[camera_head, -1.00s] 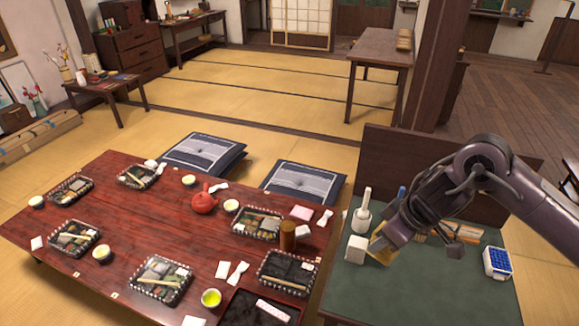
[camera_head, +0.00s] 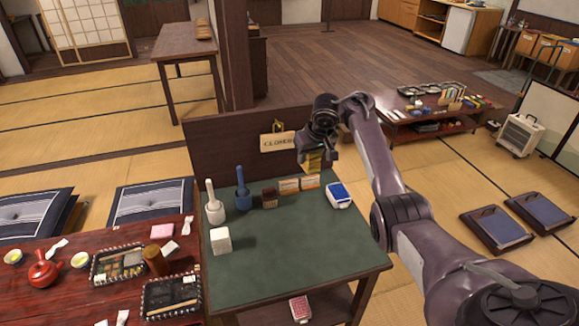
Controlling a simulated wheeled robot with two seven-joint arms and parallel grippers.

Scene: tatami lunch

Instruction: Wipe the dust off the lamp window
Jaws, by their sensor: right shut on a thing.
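My right gripper (camera_head: 318,148) is raised above the back right of the green-topped table (camera_head: 290,240). It is shut on a yellow block (camera_head: 312,164), perhaps a sponge or folded cloth, held clear of the tabletop. A white cube (camera_head: 221,240) stands at the table's front left, apart from the gripper. I cannot pick out a lamp window or dust for certain. My left gripper is out of view.
White (camera_head: 214,203) and blue (camera_head: 243,190) handled tools, a small brown box (camera_head: 269,197), orange-white packs (camera_head: 289,185) and a blue-topped white tub (camera_head: 339,195) line the table's back. A closed sign (camera_head: 279,142) hangs behind. The table's front middle is clear.

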